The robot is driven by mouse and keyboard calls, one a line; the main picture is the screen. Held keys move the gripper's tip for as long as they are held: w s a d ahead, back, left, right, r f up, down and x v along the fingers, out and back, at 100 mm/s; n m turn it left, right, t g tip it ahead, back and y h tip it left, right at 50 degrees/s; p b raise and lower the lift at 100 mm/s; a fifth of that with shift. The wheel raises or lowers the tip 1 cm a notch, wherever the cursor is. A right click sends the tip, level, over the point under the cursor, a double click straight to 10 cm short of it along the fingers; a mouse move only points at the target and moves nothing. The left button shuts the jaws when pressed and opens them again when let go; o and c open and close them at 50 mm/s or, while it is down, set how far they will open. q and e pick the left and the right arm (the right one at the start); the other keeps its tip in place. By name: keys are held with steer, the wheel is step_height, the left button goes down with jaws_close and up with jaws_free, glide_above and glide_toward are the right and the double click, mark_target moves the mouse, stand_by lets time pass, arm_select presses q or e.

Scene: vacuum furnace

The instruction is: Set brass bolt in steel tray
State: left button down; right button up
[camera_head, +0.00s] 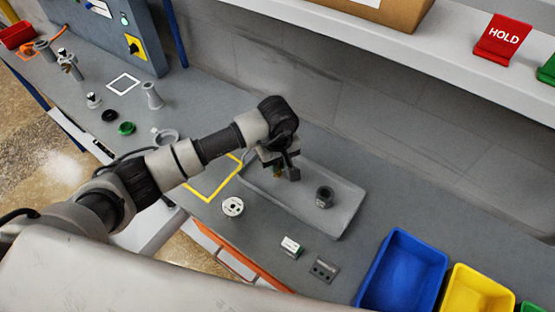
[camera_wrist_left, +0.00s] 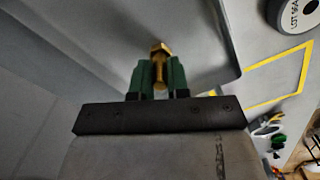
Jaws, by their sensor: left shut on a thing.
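My left gripper (camera_head: 282,172) comes in from the left and is above the left part of the grey steel tray (camera_head: 340,222). In the left wrist view its green fingers (camera_wrist_left: 159,78) are shut on the brass bolt (camera_wrist_left: 159,52), whose head points away from the wrist. The bolt is mostly hidden by the gripper in the head view. The tray also shows beneath the bolt in the left wrist view (camera_wrist_left: 215,50). I cannot tell whether the bolt touches the tray. My right gripper is not in view.
A dark round part (camera_head: 325,197) stands in the tray, right of my gripper. A yellow outline (camera_head: 209,197) and a white labelled spool (camera_head: 232,207) are left of the tray. Blue (camera_head: 402,272) and yellow (camera_head: 478,294) bins stand at front right. A shelf (camera_head: 450,80) overhangs the back.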

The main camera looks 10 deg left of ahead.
arm_select(q)
steer(key=shift+f, duration=0.2)
steer(key=c, duration=1.1)
jaws_free()
steer(key=shift+r, duration=0.1)
steer(key=shift+r, duration=0.3)
step_height(320, 180, up, 12)
steer(key=b, duration=0.3)
steer(key=shift+f, duration=0.15)
